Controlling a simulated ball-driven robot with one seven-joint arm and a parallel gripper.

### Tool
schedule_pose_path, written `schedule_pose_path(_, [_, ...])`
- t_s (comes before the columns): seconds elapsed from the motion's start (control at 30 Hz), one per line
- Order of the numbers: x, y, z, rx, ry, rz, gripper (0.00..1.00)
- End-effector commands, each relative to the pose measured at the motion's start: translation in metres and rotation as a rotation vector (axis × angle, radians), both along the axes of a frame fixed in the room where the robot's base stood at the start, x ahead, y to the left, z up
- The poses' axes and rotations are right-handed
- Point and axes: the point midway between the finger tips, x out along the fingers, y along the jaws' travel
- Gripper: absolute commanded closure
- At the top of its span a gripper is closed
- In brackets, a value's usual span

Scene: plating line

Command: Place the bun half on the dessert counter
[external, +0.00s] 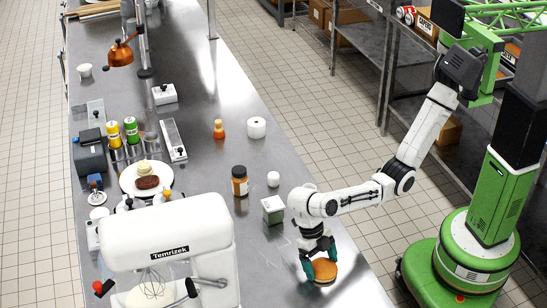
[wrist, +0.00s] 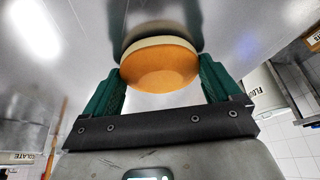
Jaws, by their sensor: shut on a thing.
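The bun half (external: 324,269) is orange-brown and round, low over the near right part of the steel counter (external: 255,255). In the wrist view the bun half (wrist: 160,66) sits between the two green fingers, its domed side toward the camera and a pale rim along the top. My gripper (external: 320,270) is shut on it; in the wrist view the fingers (wrist: 160,85) press its left and right sides. I cannot tell whether the bun half touches the counter. No label marks which counter is the dessert counter.
A white stand mixer (external: 165,245) stands to the left of my gripper. A small green-and-white box (external: 273,209), a brown jar (external: 240,181) and white containers (external: 257,127) stand behind it. A plate with food (external: 135,191) lies farther left. The counter's right edge is close.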

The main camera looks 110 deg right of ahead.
Motion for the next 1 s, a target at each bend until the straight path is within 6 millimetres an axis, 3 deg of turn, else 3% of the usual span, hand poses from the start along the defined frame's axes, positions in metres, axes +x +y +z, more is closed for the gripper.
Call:
schedule_pose_path(0.63, [-0.001, 0.000, -0.017, 0.000, 0.004, -0.001, 0.38])
schedule_pose_path(0.67, [-0.002, -0.001, -0.017, -0.001, 0.005, 0.000, 0.08])
schedule_pose_path(0.7, [-0.002, -0.001, -0.018, -0.001, 0.005, 0.000, 0.04])
schedule_pose_path(0.77, [-0.002, -0.001, -0.018, -0.001, 0.006, -0.001, 0.00])
schedule_pose_path(1.0, [-0.002, -0.001, -0.018, -0.003, 0.006, 0.000, 0.00])
